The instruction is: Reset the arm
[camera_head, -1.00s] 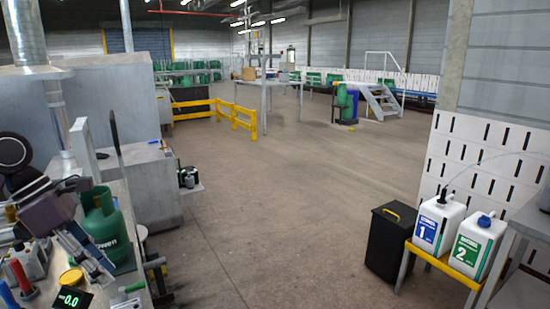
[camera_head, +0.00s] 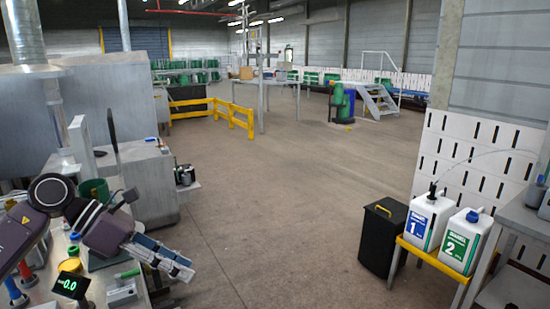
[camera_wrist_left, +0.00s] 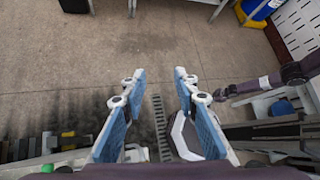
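My left gripper (camera_head: 188,270) is at the lower left in the head view, over the front edge of the cluttered workbench. In the left wrist view my left gripper (camera_wrist_left: 160,75) shows its two blue-padded fingers spread apart, with only floor and bench edge between them. They hold nothing. Part of the green gas cylinder (camera_head: 95,190) shows behind my left arm; the rest is hidden. A purple arm of mine reaches in from the right in the left wrist view; the state of the gripper at its small dark end (camera_wrist_left: 226,93) is not clear.
The workbench carries a display reading 0.0 (camera_head: 70,285), a yellow lid (camera_head: 70,264) and red and blue-handled tools. At right stand a black bin (camera_head: 382,238) and white canisters 1 (camera_head: 428,222) and 2 (camera_head: 467,240) on a yellow-edged stand. The middle floor is open.

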